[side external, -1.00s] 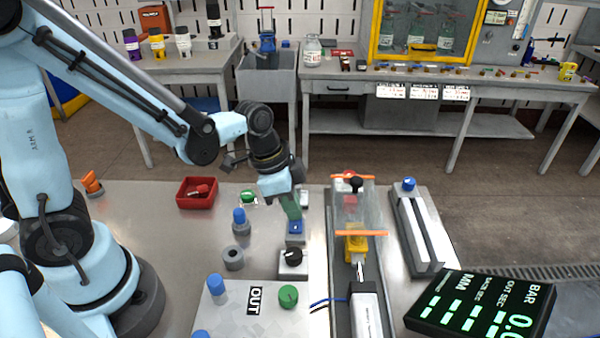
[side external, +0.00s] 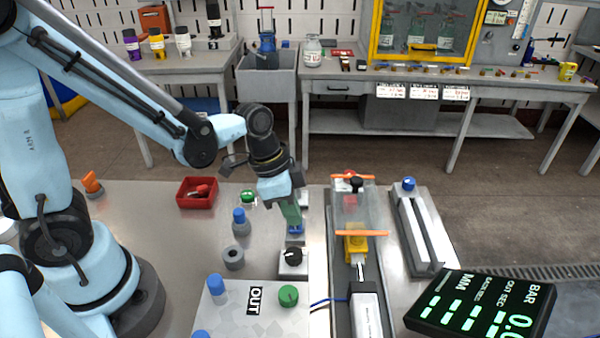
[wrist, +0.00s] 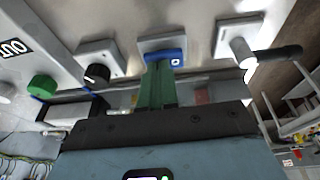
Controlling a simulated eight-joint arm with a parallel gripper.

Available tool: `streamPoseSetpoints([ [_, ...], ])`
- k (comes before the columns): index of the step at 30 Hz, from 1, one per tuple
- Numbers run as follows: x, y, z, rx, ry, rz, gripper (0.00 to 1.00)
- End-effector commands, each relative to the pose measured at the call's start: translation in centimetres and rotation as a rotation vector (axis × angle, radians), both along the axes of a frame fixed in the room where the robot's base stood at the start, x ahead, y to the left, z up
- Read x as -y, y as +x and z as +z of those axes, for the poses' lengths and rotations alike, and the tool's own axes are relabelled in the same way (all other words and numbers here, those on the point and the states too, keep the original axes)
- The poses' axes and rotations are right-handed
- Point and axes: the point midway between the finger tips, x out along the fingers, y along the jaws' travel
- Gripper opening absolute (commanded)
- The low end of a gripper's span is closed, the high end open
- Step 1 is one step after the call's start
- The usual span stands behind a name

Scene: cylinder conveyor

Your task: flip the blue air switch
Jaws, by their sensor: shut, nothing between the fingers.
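The blue air switch (wrist: 165,57) is a small blue rocker on a pale square base in the wrist view, with a light mark on it. In the side view the blue switch (side external: 296,230) sits behind the black knob, partly covered by my fingers. My gripper (side external: 294,222) points down with its green fingers shut and empty, its tips at the switch. In the wrist view my gripper (wrist: 158,68) has its fingertips at the switch's near edge. I cannot tell for certain whether they touch it, or which way the rocker is tilted.
A black knob (side external: 291,257) on a pale base stands just in front of the switch. A green knob (side external: 288,296) is on the OUT panel (side external: 236,320). The clear-guarded conveyor (side external: 360,205) is close on the right. A red tray (side external: 197,193) lies left, with open bench around it.

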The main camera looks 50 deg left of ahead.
Motion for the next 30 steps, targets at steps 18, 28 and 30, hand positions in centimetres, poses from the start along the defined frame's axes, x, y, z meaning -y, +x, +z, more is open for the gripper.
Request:
streamPoseSetpoints([
  [18,0.0,0.0,1.6,0.001,0.001,0.002,0.0],
  [28,-0.4,-0.4,5.8,0.001,0.001,0.002,0.0],
  [30,-0.6,-0.7,6.8,0.001,0.001,0.002,0.0],
])
